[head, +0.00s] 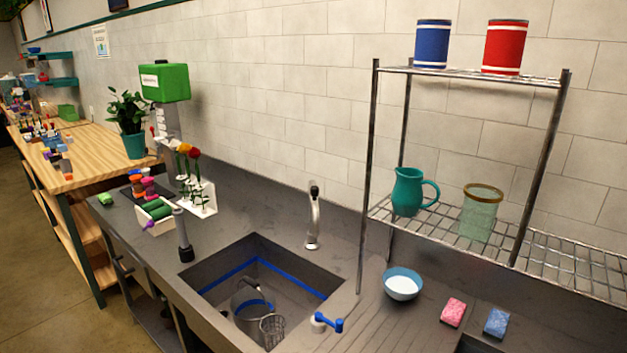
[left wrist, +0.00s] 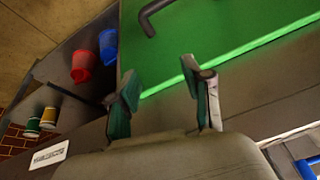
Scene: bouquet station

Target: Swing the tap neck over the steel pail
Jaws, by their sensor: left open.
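The chrome tap neck (head: 313,217) stands upright on the counter behind the right rear corner of the sink in the head view. The exact direction of its spout is hard to tell. The steel pail (head: 250,312) stands in the sink (head: 215,272), towards the front and left of the tap. A blue-levered valve (head: 328,322) is on the counter right of the sink. My left gripper (left wrist: 160,76) shows only in the left wrist view, open and empty, its fingers apart in front of a green surface (left wrist: 205,40). My right gripper is in neither view.
A wire basket (head: 272,330) is beside the pail. A wire rack (head: 366,190) and a bowl (head: 403,284) are right of the tap. A dark upright post (head: 183,235) and a flower stand (head: 205,200) are left of the sink. Red (left wrist: 84,65) and blue (left wrist: 108,46) containers show in the wrist view.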

